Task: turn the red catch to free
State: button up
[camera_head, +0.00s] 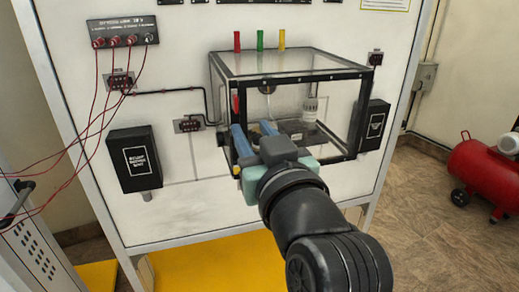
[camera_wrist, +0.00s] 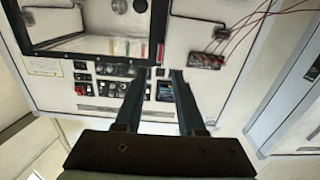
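The red catch (camera_head: 236,104) is a small upright red piece at the left front edge of the clear, black-framed box (camera_head: 290,75) on the white panel. In the wrist view a small red piece (camera_wrist: 160,53) at the box's edge, likely the catch, shows just beyond the gap between my fingertips. My gripper (camera_head: 252,126) is in front of the box's lower left part, below the catch in the head view. Its two blue fingers are apart and empty, also in the wrist view (camera_wrist: 159,72). I cannot tell how far the fingertips are from the catch.
Red, green (camera_head: 260,40) and yellow tubes stand at the box's top. Black boxes (camera_head: 134,159) (camera_head: 372,125) flank it. Red wires (camera_head: 97,95) hang at the left. A red compressor tank (camera_head: 483,172) stands on the floor at the right.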

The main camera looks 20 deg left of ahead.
jog(key=shift+v, duration=1.6)
jog(key=shift+r, duration=0.1)
jog(key=s+d+r+m+t+h, duration=0.2)
jog(key=s+d+r+t+h, duration=0.1)
jog(key=r, duration=0.4)
jog(key=s+d+r+m+t+h+p, duration=0.1)
jog(key=s+d+r+m+t+h, duration=0.1)
jog(key=r, duration=0.6)
jog(key=s+d+r+m+t+h+p, duration=0.1)
jog(key=s+d+r+m+t+h, duration=0.2)
jog(key=s+d+r+t+h, duration=0.1)
notch_tip(320, 180, up, 5)
jog(key=d+t+h, duration=0.1)
jog(key=d+t, duration=0.1)
jog(key=t, duration=0.1)
jog(key=shift+s+d+f, duration=0.2)
jog(key=shift+s+f, duration=0.05)
